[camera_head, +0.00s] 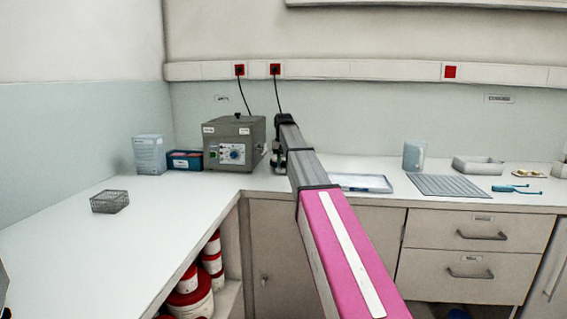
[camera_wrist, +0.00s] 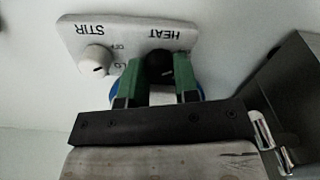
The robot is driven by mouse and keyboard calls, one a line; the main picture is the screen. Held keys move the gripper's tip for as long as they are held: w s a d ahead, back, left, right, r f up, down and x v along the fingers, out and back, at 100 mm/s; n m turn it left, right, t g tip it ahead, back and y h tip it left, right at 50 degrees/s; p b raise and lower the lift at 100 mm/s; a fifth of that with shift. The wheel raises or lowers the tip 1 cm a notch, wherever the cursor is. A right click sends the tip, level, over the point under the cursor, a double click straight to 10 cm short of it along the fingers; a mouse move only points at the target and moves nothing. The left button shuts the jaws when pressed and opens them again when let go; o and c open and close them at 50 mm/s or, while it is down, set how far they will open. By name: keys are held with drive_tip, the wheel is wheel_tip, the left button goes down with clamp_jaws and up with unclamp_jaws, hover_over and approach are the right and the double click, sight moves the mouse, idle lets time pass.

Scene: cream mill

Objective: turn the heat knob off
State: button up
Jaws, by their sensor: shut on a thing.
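In the wrist view, a white panel (camera_wrist: 125,30) carries the upside-down labels STIR and HEAT. The dark heat knob (camera_wrist: 159,62) sits below the word HEAT, between the green fingers of my gripper (camera_wrist: 159,72). The fingers are shut on it, one on each side, and cover part of it. The pale stir knob (camera_wrist: 95,61) is to the left, clear of the fingers. In the head view, my gripper (camera_head: 278,160) is at the back counter, just right of a grey box-shaped device (camera_head: 240,128). The heat knob cannot be made out there.
The grey device has a front panel with a blue dial (camera_head: 231,154). A blue box (camera_head: 185,160) and a pale carton (camera_head: 149,154) stand left of it. A wire basket (camera_head: 110,201) is on the left counter. A ribbed mat (camera_head: 450,186) lies at right.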

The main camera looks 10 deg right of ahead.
sight(284, 162)
idle(0.3)
drive_tip(key=o, duration=0.9)
wheel_tip(284, 162, up, 11)
drive_tip(key=shift+f, duration=0.1)
